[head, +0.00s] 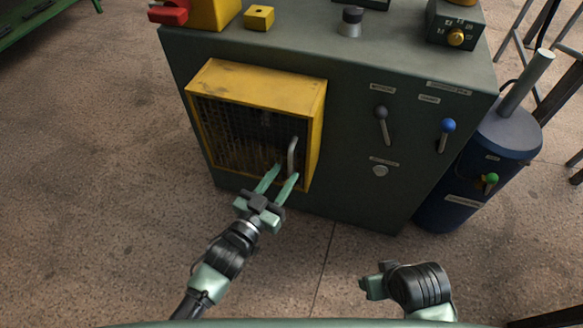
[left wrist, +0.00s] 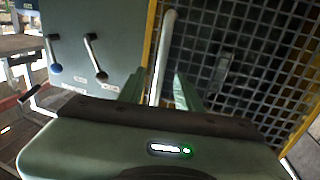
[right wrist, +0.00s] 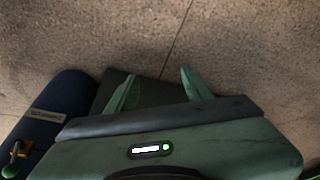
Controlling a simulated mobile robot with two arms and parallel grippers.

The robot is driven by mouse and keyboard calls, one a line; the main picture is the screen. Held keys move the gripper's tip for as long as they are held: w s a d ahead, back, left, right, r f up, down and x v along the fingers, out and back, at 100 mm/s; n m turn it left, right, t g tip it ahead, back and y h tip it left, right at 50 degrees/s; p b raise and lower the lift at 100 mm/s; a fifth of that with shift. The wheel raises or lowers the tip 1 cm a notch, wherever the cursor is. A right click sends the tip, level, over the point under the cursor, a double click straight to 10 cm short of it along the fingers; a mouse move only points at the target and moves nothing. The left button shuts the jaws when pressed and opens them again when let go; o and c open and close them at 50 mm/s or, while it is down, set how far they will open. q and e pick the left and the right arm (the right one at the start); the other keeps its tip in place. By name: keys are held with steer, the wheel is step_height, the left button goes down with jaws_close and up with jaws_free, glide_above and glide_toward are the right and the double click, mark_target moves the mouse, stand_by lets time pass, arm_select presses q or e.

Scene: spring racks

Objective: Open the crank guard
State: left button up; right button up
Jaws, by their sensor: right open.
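The crank guard (head: 202,125) is a yellow box with a dark mesh front on the machine's left side. Its mesh door looks closed. A pale bar handle (head: 292,155) stands upright at the door's right edge. My left gripper (head: 284,172) is open at the handle's lower end. In the left wrist view the handle (left wrist: 163,60) lies between the two spread fingers (left wrist: 158,88), in front of the mesh (left wrist: 240,60). I cannot tell if either finger touches it. My right gripper (head: 366,285) is open and empty; its fingers (right wrist: 160,85) show apart over the floor.
The dark green machine (head: 350,190) carries a black-knobbed lever (head: 382,125) and a blue-knobbed lever (head: 445,135) right of the guard. A blue cylinder (head: 470,185) with a green-knobbed valve (head: 489,180) stands at its right. The floor in front and to the left is clear.

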mark_target(289, 168)
arm_select(q)
steer(key=shift+b+x, duration=0.3)
steer(key=shift+x, duration=1.8)
arm_select(e)
steer(key=shift+v, duration=1.35)
steer(key=shift+w+d, duration=0.1)
arm_select(q)
jaws_close()
steer(key=shift+s, duration=0.1)
